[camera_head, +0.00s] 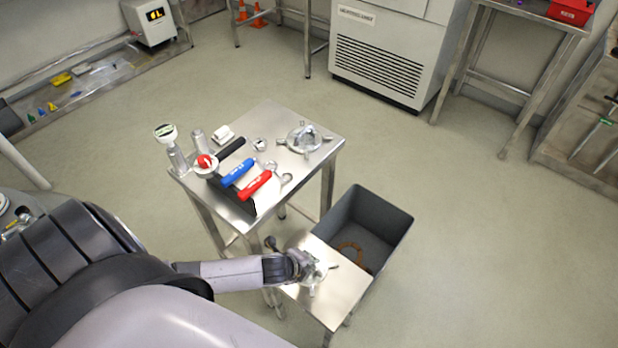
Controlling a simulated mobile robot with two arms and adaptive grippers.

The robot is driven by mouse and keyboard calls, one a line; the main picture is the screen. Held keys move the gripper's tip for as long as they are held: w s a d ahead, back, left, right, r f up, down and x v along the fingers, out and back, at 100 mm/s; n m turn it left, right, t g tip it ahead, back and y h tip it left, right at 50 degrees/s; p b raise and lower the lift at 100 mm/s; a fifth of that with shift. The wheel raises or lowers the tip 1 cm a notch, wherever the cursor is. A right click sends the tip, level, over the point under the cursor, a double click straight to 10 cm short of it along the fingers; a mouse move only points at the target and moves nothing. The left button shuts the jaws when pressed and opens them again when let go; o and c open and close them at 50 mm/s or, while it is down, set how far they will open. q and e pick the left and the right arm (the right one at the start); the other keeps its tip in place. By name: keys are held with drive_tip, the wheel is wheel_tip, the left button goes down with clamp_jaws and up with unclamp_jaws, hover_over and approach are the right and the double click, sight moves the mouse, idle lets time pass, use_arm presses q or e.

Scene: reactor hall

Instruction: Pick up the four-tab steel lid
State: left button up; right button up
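A round steel lid-like piece with tabs (303,138) lies on the far right part of the steel table (318,158). A second pale metal piece with projecting tabs (318,274) is at the low steel stand (335,298) beside the table. I cannot count the tabs on either piece. My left gripper (304,266) reaches in from the left over the low stand and overlaps that second piece. Its fingers are small and partly hidden, so I cannot tell whether they are open or closed on it. My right gripper is not in view.
Blue-handled (238,173) and red-handled (255,185) tools, a red-topped piece (206,162) and clear cylinders (178,158) crowd the table's left and front. A grey bin (385,215) holding a brownish ring stands right of the low stand.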

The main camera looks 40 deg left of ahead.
use_arm(q)
clamp_jaws()
idle(0.8)
